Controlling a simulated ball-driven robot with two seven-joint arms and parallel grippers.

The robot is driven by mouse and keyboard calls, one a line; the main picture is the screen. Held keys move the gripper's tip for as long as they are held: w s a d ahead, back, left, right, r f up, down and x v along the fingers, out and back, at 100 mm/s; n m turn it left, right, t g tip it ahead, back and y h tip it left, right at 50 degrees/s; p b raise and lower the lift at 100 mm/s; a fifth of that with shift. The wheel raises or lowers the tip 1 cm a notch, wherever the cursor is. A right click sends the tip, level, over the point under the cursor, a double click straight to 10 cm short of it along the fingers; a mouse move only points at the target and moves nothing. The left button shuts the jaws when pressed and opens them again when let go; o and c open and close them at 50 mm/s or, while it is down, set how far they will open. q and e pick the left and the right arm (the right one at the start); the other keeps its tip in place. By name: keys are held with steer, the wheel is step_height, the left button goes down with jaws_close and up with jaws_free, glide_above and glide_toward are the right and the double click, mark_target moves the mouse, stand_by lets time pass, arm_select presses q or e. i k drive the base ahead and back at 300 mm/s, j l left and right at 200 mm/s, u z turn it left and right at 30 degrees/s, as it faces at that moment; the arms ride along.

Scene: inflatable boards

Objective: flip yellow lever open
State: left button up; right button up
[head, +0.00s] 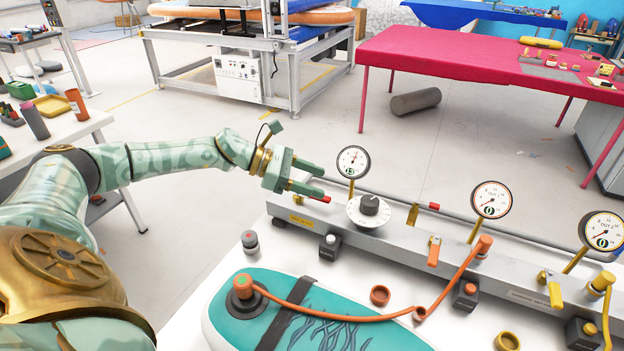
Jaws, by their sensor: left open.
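The yellow lever (555,293) is on the grey manifold (385,232) at the right of the head view. It hangs down over the manifold's front face, below and left of the OUT 2 gauge (603,231). My left gripper (321,184) is open and empty, above the manifold's left end and left of the pressure dial (369,210). It is well apart from the yellow lever. An orange lever (434,251) points down below the OUT 1 gauge (490,199), between my gripper and the yellow lever. My right gripper is not in view.
An orange hose (350,316) runs from the manifold to a teal inflatable board (246,318). A yellow hose fitting (601,282) stands right of the yellow lever. Loose rings and dark blocks sit in front of the manifold. A red table (450,55) stands behind.

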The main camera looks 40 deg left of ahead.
mark_target(556, 302)
steer(key=k+j, duration=0.2)
steer(key=j, duration=0.2)
steer(key=k+j, duration=0.2)
steer(key=j, duration=0.2)
steer(key=k+j, duration=0.25)
steer(key=j, duration=0.1)
